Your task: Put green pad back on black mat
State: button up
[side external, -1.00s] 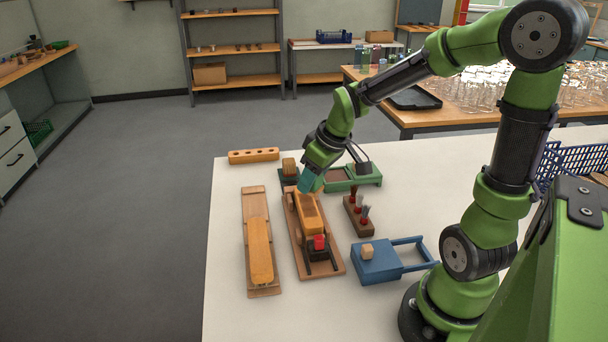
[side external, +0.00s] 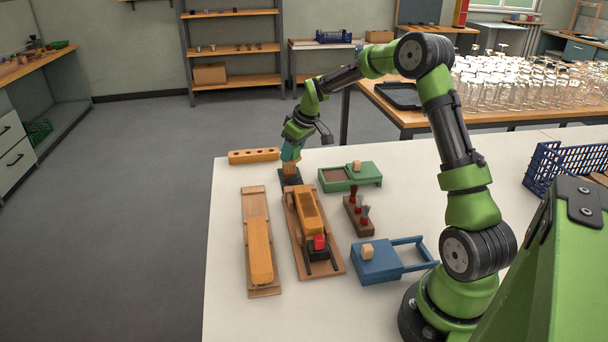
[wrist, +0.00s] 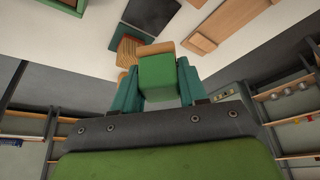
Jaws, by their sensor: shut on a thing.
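My gripper (side external: 291,156) is over the black mat (side external: 283,180) at the back of the table. In the wrist view its teal fingers (wrist: 157,88) are shut on the green pad (wrist: 157,78), a green block with a tan wooden strip along its far edge. In the side view a tan-brown block shows just under the fingertips. The black mat also shows in the wrist view (wrist: 151,11), beyond the pad. I cannot tell whether the pad touches the mat.
A wooden fixture (side external: 332,264) holding an orange block stands in front of the mat. A holed orange block (side external: 254,156) lies at back left, a green box (side external: 365,180) to the right. A brush rack (side external: 358,218) and a blue box (side external: 376,266) are nearer me.

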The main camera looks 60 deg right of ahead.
jog(key=shift+w+d+r, duration=0.25)
jog(key=shift+d, duration=0.05)
jog(key=shift+f, duration=0.35)
notch_tip(320, 180, down, 9)
jog(key=shift+r, duration=0.1)
jog(key=o, duration=0.9)
jog(key=shift+f, duration=0.2)
jog(key=shift+o, duration=0.2)
